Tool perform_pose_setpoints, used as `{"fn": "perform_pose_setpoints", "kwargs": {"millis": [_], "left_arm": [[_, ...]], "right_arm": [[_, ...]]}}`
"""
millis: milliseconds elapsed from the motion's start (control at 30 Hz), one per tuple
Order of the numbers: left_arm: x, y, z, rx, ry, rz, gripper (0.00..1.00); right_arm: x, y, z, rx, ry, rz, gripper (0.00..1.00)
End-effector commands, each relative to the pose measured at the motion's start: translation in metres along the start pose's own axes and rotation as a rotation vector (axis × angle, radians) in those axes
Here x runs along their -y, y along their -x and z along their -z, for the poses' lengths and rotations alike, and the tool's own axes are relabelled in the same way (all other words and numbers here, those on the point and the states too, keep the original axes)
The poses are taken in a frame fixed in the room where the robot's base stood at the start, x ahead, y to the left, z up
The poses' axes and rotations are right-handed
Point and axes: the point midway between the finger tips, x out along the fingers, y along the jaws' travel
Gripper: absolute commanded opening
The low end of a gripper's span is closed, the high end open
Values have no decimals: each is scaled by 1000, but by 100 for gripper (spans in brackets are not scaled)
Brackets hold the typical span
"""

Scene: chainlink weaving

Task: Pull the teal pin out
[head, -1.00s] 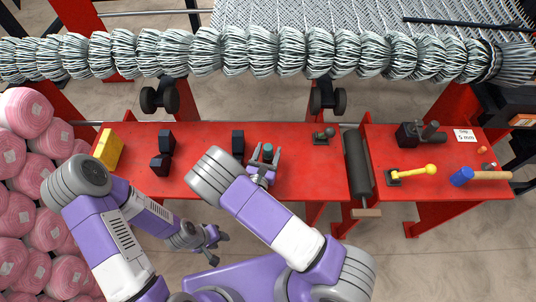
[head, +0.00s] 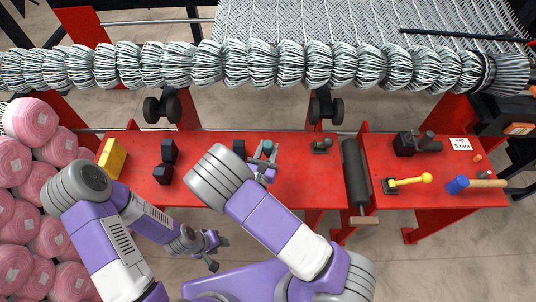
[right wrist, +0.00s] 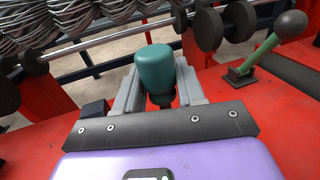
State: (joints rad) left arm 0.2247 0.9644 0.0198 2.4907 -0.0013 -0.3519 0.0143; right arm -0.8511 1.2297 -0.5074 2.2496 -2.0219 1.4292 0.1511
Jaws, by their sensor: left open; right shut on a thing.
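The teal pin (right wrist: 155,68) stands up between the fingers of my right gripper (right wrist: 160,92) in the right wrist view. Its rounded teal head shows above a dark lower part, and its base is hidden by the gripper. In the head view the teal pin (head: 268,147) is a small spot at the fingertips of my right gripper (head: 265,155), over the red bench (head: 300,185). The right gripper is shut on it. My left gripper (head: 217,250) is open and empty, low in front of the bench, away from the pin.
A black block (head: 239,149) stands just left of the pin, and a lever with a dark knob (head: 322,145) to its right. A yellow block (head: 111,158), a yellow-handled lever (head: 408,181) and a blue-headed hammer (head: 470,185) are on the bench. Pink rolls (head: 30,120) are stacked at left.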

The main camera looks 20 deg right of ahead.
Motion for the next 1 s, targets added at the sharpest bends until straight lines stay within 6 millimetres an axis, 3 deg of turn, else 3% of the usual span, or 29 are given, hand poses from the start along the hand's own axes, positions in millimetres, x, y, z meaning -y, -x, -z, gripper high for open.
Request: {"fn": "perform_pose_setpoints", "kwargs": {"millis": [33,200,1000], "left_arm": [[-2,5,0,0,0,0,43],[-3,8,0,0,0,0,43],[-4,10,0,0,0,0,43]], "right_arm": [[0,0,-11,1,-1,0,9],[0,0,-25,1,0,0,9],[0,0,-25,1,2,-1,9]]}}
